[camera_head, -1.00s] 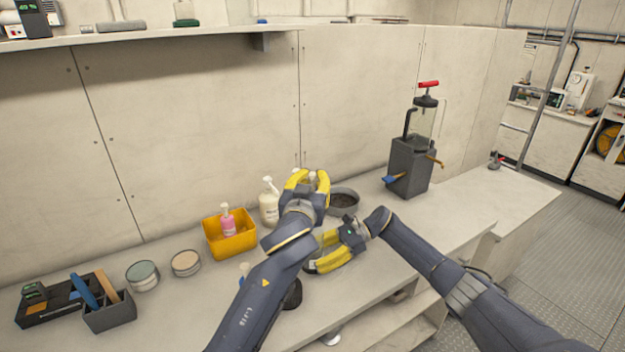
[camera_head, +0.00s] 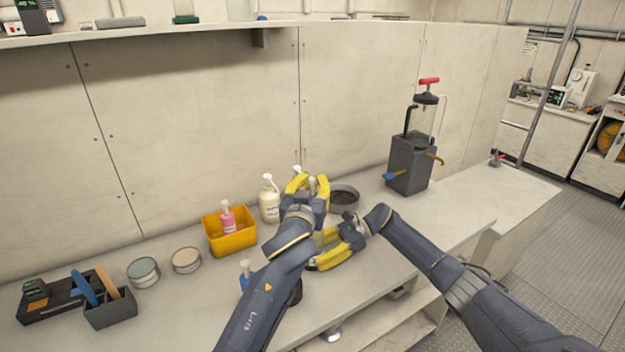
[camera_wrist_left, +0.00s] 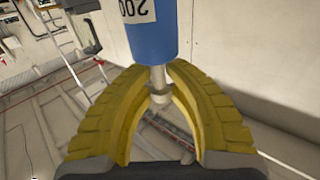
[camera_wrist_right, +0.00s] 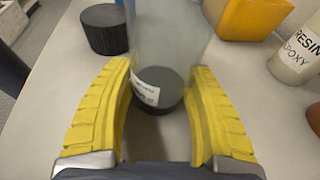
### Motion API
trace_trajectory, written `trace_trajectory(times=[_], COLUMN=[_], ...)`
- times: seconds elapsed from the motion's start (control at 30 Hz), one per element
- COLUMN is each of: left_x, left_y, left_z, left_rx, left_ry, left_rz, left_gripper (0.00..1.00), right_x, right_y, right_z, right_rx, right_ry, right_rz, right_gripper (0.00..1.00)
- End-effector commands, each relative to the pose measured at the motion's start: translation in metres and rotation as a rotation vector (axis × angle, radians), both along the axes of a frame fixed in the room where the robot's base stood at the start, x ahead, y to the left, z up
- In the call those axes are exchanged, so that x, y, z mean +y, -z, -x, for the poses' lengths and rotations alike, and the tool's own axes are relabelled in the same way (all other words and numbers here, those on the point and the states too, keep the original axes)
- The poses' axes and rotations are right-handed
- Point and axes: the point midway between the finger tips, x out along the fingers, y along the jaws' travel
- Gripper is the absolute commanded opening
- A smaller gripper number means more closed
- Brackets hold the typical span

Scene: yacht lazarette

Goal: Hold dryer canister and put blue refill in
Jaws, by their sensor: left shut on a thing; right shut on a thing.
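The blue refill (camera_wrist_left: 152,38) is a blue cylinder with a white label and a narrow pale stem. My left gripper (camera_wrist_left: 160,88) is shut on that stem. In the head view my left gripper (camera_head: 307,185) is above the bench, and its arm hides most of the refill. The dryer canister (camera_wrist_right: 168,50) is a clear cylinder with a dark base and a small white label. My right gripper (camera_wrist_right: 158,72) is shut around it. In the head view my right gripper (camera_head: 328,248) is low over the bench, just below and right of the left one, and the canister is mostly hidden.
A black cap (camera_wrist_right: 105,30) stands beside the canister. An orange bin (camera_head: 232,240) with a pink bottle, a white resin bottle (camera_head: 269,203) and a dark-filled round dish (camera_head: 344,197) stand behind. A grey pump unit (camera_head: 410,165) is farther right. The bench's front edge is close.

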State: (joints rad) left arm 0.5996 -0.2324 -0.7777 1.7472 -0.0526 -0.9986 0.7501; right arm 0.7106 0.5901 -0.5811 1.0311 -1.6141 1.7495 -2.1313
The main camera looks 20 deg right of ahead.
Motion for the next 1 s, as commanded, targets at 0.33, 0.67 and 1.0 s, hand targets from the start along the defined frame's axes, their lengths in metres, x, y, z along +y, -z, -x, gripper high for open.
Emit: trace_trajectory(times=[0.33, 0.67, 1.0], left_x=[0.000, 0.000, 0.000], left_y=[0.010, 0.010, -0.015], left_z=[0.000, 0.000, 0.000], left_rx=[0.000, 0.001, -0.003], left_ry=[0.000, 0.000, 0.001], left_rz=[0.001, 0.000, 0.002], left_gripper=[0.09, 0.23, 0.23], right_x=[0.000, 0.000, 0.000], right_y=[0.001, 0.001, 0.000], right_z=[0.000, 0.000, 0.000], right_rx=[0.001, 0.001, 0.000], right_ry=[0.000, 0.000, 0.000], right_rz=[0.001, 0.001, 0.001], right_gripper=[0.32, 0.32, 0.32])
